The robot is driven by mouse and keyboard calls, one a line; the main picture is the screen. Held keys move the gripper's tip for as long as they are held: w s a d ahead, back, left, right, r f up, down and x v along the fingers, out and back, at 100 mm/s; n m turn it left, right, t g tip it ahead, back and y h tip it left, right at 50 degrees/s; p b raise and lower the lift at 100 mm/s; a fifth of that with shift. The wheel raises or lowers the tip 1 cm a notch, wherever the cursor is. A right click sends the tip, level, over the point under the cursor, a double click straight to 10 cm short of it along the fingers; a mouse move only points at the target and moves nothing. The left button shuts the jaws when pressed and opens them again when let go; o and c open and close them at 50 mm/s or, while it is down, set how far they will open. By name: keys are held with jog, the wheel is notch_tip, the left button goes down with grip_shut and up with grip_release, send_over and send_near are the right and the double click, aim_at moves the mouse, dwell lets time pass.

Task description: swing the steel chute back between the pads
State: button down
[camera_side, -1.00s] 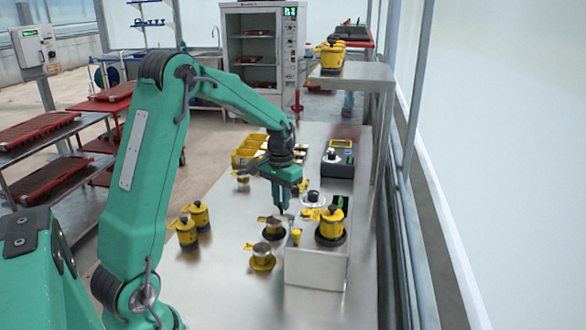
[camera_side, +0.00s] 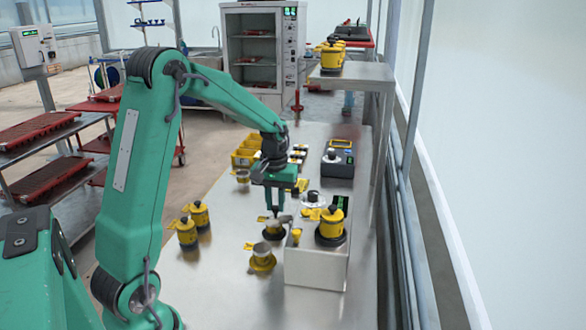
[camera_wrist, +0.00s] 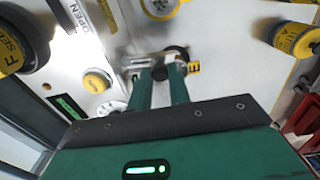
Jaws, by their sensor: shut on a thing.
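My gripper (camera_side: 275,212) points down at the left side of the steel seeder box (camera_side: 316,268). Its fingers are shut on the small steel chute, which sticks out from the box's upper left edge above a dark-rimmed cup (camera_side: 273,232). In the wrist view my gripper (camera_wrist: 159,72) shows both fingers close together, with the bright steel chute (camera_wrist: 143,60) at their tips. The fingers hide part of the chute. I cannot make out the pads clearly.
A yellow hopper (camera_side: 331,222) and a yellow knob (camera_side: 296,236) sit on the box. A yellow-based cup (camera_side: 262,258) stands just in front. Yellow jars (camera_side: 187,232) stand at the left. A yellow-black device (camera_side: 338,162) lies behind. The table's left front is clear.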

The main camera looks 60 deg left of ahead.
jog(key=shift+s+d+n, duration=0.2)
jog(key=shift+s+n, duration=0.05)
jog(key=shift+n, duration=0.5)
jog(key=shift+s+d+n, duration=0.2)
jog(key=shift+s+n, duration=0.05)
jog(key=shift+n, duration=0.5)
jog(key=c, duration=1.3)
grip_release()
jog(key=shift+r, duration=0.1)
notch_tip(320, 180, up, 8)
jog(key=shift+d, duration=0.1)
